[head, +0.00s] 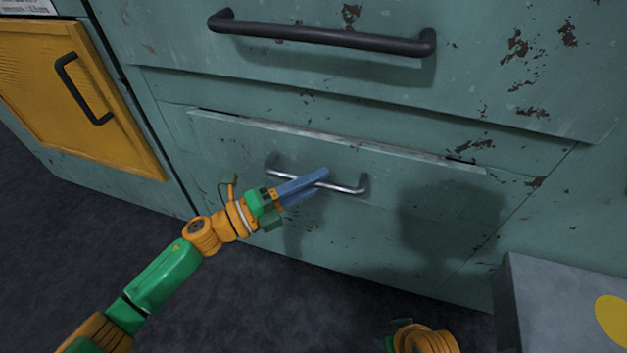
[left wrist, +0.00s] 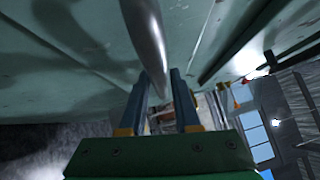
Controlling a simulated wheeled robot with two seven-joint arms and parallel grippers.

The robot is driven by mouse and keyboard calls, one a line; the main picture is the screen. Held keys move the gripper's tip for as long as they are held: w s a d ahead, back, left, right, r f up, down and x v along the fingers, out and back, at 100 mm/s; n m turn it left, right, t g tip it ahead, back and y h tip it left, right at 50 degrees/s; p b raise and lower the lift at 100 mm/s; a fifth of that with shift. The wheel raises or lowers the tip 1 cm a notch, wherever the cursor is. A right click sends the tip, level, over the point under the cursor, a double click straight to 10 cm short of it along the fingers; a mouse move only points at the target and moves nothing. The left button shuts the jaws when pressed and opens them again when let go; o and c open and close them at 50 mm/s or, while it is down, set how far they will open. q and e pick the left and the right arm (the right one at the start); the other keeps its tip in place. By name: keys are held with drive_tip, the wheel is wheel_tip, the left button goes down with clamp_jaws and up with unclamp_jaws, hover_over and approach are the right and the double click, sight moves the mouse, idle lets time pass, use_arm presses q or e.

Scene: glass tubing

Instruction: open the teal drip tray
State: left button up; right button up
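The teal drip tray (head: 350,215) is the low front panel with chipped paint and a worn, pale top edge. It looks shut or nearly so. Its bare metal bar handle (head: 345,187) also shows in the left wrist view (left wrist: 146,38). My left gripper (head: 318,180) is at the handle, its blue fingers across the bar. In the left wrist view its fingers (left wrist: 159,82) stand apart with the bar running between them. A gap shows beside the bar, so the grip looks open. Of my right arm only an orange and green part shows at the bottom edge; its fingers are hidden.
Above the tray is a larger teal drawer with a black handle (head: 320,36). A yellow door (head: 85,95) with a black handle is at the left. A grey box (head: 560,300) with a yellow spot stands at the lower right. Dark floor (head: 260,310) lies before the cabinet.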

use_arm(q)
clamp_jaws()
idle(1.2)
